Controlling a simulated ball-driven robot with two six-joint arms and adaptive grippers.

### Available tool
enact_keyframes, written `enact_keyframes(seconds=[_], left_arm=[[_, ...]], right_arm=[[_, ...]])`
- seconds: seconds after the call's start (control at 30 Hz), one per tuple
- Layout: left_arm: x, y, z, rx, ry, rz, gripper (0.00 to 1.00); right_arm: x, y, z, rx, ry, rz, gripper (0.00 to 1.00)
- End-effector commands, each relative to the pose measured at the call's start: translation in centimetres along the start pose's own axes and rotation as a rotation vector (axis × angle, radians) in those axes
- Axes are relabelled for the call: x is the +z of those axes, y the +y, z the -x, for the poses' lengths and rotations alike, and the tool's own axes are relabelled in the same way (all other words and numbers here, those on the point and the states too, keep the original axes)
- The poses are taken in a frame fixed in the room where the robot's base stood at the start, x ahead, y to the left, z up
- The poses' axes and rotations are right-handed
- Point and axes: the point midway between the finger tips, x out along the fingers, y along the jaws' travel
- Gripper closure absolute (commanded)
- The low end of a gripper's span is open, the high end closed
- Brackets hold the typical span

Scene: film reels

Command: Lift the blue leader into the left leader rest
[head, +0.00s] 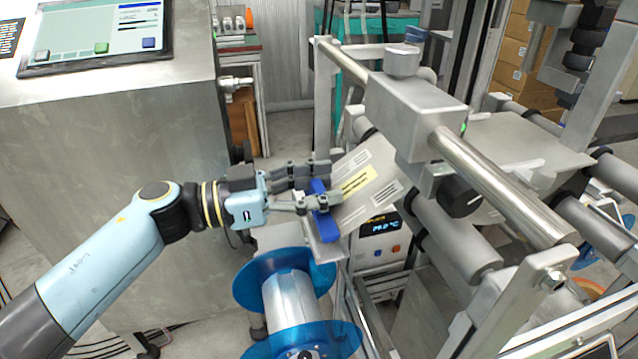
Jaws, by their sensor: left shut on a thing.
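The blue leader (323,212) is a short blue bar in the middle of the head view. My left gripper (335,188) reaches in from the left and is shut on the blue leader, with its fingers around the bar's upper part. The leader is over a small grey metal plate (327,250); I cannot tell whether they touch. Beyond it lies a sloped grey sheet (372,180) with white and yellow labels. I cannot make out for sure which part is the left leader rest. My right gripper is not in view.
A reel with translucent blue flanges (270,275) stands just below the gripper. A grey clamp block (415,115) on a steel rail (500,185) overhangs the sheet on the right. A metal cabinet (110,140) with a screen stands at the left.

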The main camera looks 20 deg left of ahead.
Motion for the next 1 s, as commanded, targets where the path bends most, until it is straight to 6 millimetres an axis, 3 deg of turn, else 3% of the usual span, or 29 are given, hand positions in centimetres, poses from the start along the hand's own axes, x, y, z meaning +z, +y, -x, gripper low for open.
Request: enact_keyframes(seconds=[1.0], left_arm=[[2.1,0.0,0.0,0.000,0.001,0.000,0.98]], right_arm=[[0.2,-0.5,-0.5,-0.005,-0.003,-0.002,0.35]])
